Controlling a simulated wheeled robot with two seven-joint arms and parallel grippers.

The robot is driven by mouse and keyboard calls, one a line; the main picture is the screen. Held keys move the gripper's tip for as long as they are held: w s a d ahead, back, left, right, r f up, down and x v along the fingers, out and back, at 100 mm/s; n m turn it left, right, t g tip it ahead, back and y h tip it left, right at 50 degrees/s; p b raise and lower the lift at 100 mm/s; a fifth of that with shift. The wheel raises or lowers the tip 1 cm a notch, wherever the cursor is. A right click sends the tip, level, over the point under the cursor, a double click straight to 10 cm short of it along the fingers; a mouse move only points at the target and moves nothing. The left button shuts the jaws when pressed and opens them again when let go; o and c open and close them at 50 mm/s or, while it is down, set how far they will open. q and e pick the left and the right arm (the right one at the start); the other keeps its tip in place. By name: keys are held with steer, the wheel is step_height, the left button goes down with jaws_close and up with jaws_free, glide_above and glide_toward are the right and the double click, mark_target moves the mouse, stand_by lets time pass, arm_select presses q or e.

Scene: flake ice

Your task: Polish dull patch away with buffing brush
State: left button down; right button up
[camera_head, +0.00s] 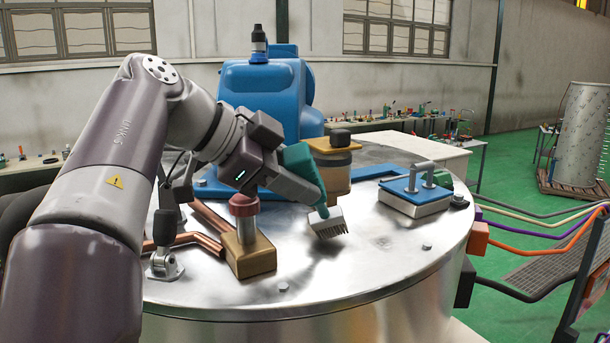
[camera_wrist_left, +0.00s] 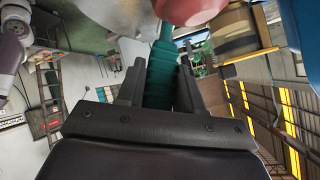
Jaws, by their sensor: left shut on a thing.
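My left gripper (camera_head: 292,178) is shut on the teal handle of the buffing brush (camera_head: 303,168). The handle also shows between the two fingers in the left wrist view (camera_wrist_left: 161,72). The brush slants down to a pale head with dark bristles (camera_head: 330,229), low over the round metal top (camera_head: 350,280). I cannot tell whether the bristles touch the metal. A faint greyish dull patch (camera_head: 384,243) shows on the metal to the right of the bristles. My right gripper is not in view.
A brass block with a red knob (camera_head: 243,207) and copper pipes (camera_head: 208,220) stand left of the brush. A tan and black cylinder (camera_head: 334,165) and a blue motor housing (camera_head: 262,95) stand behind. A blue-topped block with a handle (camera_head: 415,193) sits at right. The front right metal is mostly clear.

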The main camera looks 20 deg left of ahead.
arm_select(q)
steer(key=shift+s+a, duration=0.1)
steer(key=shift+s, duration=0.05)
steer(key=shift+s+d+f, duration=0.1)
steer(key=shift+s+d, duration=0.2)
steer(key=shift+s, duration=0.1)
steer(key=shift+s+d, duration=0.15)
steer(key=shift+s, duration=0.05)
steer(key=shift+s+d, duration=0.35)
steer(key=shift+s, duration=0.2)
steer(key=shift+s+d+b, duration=0.1)
steer(key=shift+b, duration=0.2)
